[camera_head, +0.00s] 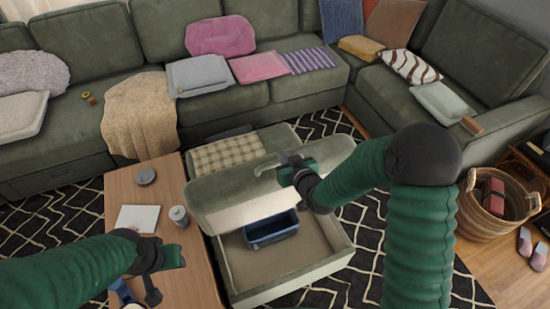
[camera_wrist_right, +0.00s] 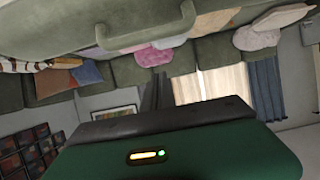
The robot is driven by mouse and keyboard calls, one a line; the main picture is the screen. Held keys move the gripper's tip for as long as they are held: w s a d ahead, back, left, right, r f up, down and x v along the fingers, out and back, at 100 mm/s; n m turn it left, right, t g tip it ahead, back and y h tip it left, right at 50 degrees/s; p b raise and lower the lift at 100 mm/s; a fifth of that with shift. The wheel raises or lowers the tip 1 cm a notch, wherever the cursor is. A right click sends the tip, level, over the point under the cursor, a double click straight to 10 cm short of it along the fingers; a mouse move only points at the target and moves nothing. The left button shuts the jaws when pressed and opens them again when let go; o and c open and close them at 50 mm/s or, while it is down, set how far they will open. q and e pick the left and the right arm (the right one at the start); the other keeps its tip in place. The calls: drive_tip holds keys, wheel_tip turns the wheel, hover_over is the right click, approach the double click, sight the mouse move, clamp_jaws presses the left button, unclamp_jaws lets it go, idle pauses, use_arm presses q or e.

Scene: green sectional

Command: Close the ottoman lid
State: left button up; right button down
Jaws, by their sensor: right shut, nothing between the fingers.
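The green ottoman (camera_head: 290,287) stands open in the middle of the head view. Its lid (camera_head: 225,191) is raised and tilted above the box, and the pale inside of the box shows below it. A curved handle (camera_head: 265,166) sits on the lid; it also shows in the right wrist view (camera_wrist_right: 140,32). My right gripper (camera_head: 286,163) is at the lid by the handle, its fingers shut and empty; whether it touches is unclear. In the right wrist view its fingers (camera_wrist_right: 156,90) lie together. My left gripper (camera_head: 168,272) is over the wooden table, its opening unclear.
A blue bin (camera_head: 271,229) is inside the ottoman. The green sectional (camera_head: 90,145) runs behind. A wicker basket (camera_head: 485,218) stands at right. Patterned rug shows right of the ottoman.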

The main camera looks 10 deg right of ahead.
sight(277, 162)
drive_tip(key=x, duration=0.4)
drive_tip(key=shift+w+a+r+p, duration=0.1)
drive_tip(key=shift+a+p, duration=0.2)
drive_tip(key=shift+p, duration=0.1)
drive_tip(key=x, duration=0.3)
drive_tip(key=shift+w+d+f+p, duration=0.2)
drive_tip(key=shift+f+p, duration=0.1)
drive_tip(key=shift+f, duration=0.1)
drive_tip(key=shift+s+d+f+p, duration=0.1)
drive_tip(key=shift+s+f+p, duration=0.1)
drive_tip(key=shift+s+f, duration=0.3)
drive_tip(key=shift+s+d+f+p, duration=0.15)
drive_tip(key=shift+s+f, duration=0.15)
drive_tip(key=shift+f, duration=0.3)
drive_tip(key=shift+s+a+f, duration=0.1)
drive_tip(key=shift+s+f, duration=0.05)
drive_tip(key=shift+s, duration=0.55)
use_arm(q)
drive_tip(key=r, duration=0.1)
drive_tip(key=s+r, duration=0.1)
drive_tip(key=shift+s+r, duration=0.2)
drive_tip(key=shift+r, duration=0.15)
drive_tip(key=shift+w+d+f, duration=0.1)
drive_tip(key=shift+w, duration=0.05)
use_arm(e)
drive_tip(key=shift+w+f, duration=0.15)
